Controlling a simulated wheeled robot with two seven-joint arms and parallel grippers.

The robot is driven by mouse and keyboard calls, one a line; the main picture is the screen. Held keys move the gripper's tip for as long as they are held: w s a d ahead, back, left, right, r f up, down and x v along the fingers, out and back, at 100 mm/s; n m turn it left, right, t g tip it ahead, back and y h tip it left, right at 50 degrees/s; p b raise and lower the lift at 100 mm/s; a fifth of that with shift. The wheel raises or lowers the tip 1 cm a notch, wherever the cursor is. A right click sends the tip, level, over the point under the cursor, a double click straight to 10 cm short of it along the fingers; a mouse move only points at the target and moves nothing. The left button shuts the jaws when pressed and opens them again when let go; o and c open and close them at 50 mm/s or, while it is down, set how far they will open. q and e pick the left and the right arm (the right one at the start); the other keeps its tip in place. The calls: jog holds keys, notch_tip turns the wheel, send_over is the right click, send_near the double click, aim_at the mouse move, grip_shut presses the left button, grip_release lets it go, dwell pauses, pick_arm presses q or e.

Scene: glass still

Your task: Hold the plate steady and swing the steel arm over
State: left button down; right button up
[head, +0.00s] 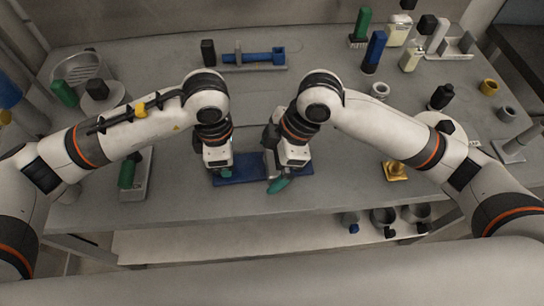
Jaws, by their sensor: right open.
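A flat blue plate (240,169) lies on the grey table between my two grippers. My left gripper (220,172) points down at the plate's left part; its fingertips are too small and hidden to tell whether they are open or whether they touch the plate. A grey steel arm (270,140) seems to stand at the plate's right end, partly hidden by my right wrist. A green grip (278,185) shows at the lower end beside my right gripper (287,173). My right gripper is open, close to the green grip; contact cannot be told.
A blue fixture (262,58) stands behind my wrists. A green-handled grey device (136,175) is at left, and a yellow piece (396,170) at right. Bottles and small cups crowd the back right. A shelf (240,238) runs below the table's front edge.

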jog(key=shift+c, duration=0.3)
jog(key=c, duration=1.3)
jog(key=shift+n, duration=0.3)
jog(key=n, duration=0.1)
jog(key=n+g, duration=0.1)
jog(key=n, duration=0.1)
jog(key=shift+w+d, duration=0.15)
jog(key=shift+d, duration=0.25)
jog(key=shift+w+d+n+g+h, duration=0.15)
jog(key=shift+n+g, duration=0.1)
jog(key=shift+n, duration=0.4)
jog(key=shift+s+d+n+g+h, duration=0.1)
jog(key=shift+n+g+h, duration=0.15)
jog(key=shift+n, duration=0.45)
jog(key=shift+w+d+n+g+h, duration=0.1)
jog(key=shift+n+g, duration=0.2)
jog(key=shift+n, duration=0.35)
jog(key=o, duration=1.4)
jog(key=shift+c, duration=0.2)
